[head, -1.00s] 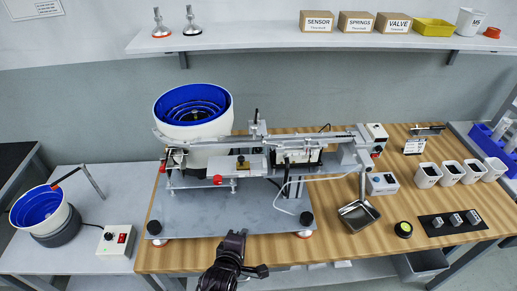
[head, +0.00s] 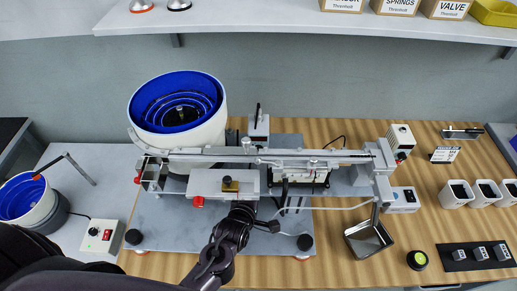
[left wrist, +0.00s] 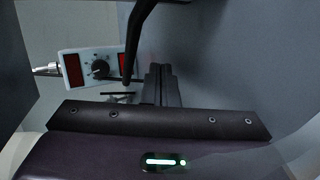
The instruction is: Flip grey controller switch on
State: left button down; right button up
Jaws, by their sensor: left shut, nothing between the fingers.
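A light grey controller box (head: 102,238) with a black knob and a red switch sits on the left side table. A smaller grey box (head: 404,200) stands on the wooden bench right of the gantry. The left wrist view shows a grey controller (left wrist: 97,66) with a black knob between two red panels and a plug on its left; I cannot tell which box it is. My left gripper (head: 272,227) is at the front of the gantry's base plate, its dark fingers small in the head view. It is shut and empty, apart from both boxes. My right gripper is out of view.
The gantry (head: 210,182) and a blue-lined bowl feeder (head: 215,125) stand close beyond my arm. A metal tray (head: 368,238) sits to the right, with a black switch panel (head: 445,258) farther right.

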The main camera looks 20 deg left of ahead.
aim_at(254, 166)
pick_arm(q)
jog(key=shift+r, duration=0.1)
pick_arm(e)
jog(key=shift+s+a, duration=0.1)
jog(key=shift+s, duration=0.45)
